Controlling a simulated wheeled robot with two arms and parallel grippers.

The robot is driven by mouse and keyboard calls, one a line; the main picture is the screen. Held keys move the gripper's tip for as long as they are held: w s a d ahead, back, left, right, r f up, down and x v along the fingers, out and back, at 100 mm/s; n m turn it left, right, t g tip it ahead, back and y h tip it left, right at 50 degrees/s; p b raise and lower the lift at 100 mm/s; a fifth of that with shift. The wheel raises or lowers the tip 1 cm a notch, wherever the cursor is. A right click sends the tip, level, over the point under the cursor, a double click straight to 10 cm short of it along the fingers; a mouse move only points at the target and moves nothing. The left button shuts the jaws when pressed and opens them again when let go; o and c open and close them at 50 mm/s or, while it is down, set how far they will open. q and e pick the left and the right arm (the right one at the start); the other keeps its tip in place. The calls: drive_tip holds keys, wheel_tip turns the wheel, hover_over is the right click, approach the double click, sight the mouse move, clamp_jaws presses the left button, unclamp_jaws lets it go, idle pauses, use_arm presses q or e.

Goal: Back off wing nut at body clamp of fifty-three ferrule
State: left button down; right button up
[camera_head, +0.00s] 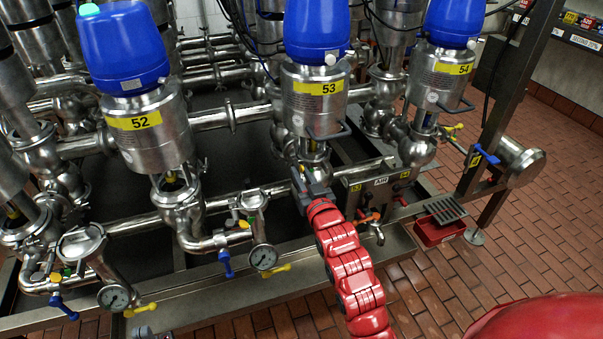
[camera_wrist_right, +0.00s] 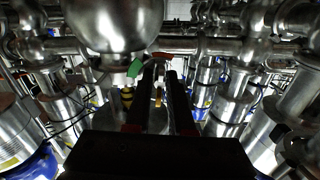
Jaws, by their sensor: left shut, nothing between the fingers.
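The valve with the yellow 53 label (camera_head: 319,88) has a blue cap and a steel body. In the head view my right gripper (camera_head: 302,182) is at the lower neck of this valve, at the end of the red arm. The clamp and wing nut there are hidden behind the gripper or too small to tell apart. Contact cannot be told. A small grey tip, seemingly my left gripper (camera_head: 143,331), shows at the bottom edge, shut and empty.
Valves 52 (camera_head: 140,124) and 54 (camera_head: 452,69) stand on either side. A grey manifold block (camera_head: 375,190) with an orange-handled tap is close right of the right gripper. Pressure gauges (camera_head: 263,257) and pipes fill the left.

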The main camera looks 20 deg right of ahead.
drive_tip(key=shift+o, duration=0.8)
drive_tip(key=shift+r, duration=0.1)
